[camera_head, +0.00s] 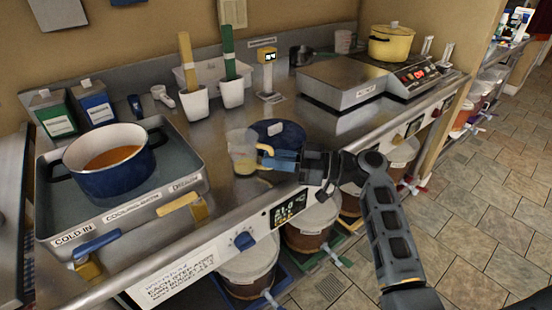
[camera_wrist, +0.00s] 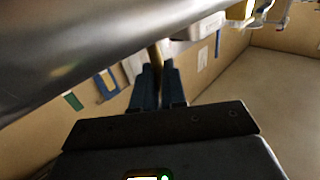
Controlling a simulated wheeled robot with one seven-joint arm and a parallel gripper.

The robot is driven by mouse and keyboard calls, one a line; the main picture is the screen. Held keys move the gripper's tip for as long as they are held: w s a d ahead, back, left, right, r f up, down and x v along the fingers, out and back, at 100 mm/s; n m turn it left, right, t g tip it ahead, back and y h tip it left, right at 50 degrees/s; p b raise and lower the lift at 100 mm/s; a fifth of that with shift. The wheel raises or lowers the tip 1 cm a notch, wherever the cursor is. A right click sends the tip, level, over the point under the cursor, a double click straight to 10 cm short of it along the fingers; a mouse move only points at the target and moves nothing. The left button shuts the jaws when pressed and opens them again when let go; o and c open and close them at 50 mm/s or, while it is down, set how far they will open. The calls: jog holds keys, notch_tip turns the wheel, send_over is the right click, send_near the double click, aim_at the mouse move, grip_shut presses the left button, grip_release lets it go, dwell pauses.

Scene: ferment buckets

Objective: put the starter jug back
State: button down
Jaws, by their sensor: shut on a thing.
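The starter jug (camera_head: 241,145) is a clear, pale jug with a yellow handle, at the middle of the steel counter in the head view. My gripper (camera_head: 270,158) comes in from the right, with its blue fingers shut on the jug's handle. The jug looks upright; I cannot tell whether its base touches the counter. In the wrist view the fingers (camera_wrist: 158,85) are close together on a narrow tan piece, probably the handle. The jug's far side is hidden there.
A round dark blue lid (camera_head: 285,128) lies just behind the jug. At left, a blue pot (camera_head: 105,178) of orange liquid stands in a cooling tray (camera_head: 185,170). White holders (camera_head: 195,105) stand behind. A hotplate (camera_head: 345,85) and yellow pot (camera_head: 391,50) are at back right. Lidded buckets (camera_head: 311,222) stand below.

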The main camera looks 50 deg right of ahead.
jog(key=shift+f, duration=0.15)
jog(key=c, duration=1.2)
grip_release()
jog(key=shift+r, duration=0.3)
jog(key=b+v, duration=0.2)
jog(key=v, duration=1)
jog(key=shift+f+b, duration=0.1)
jog(key=shift+b, duration=0.25)
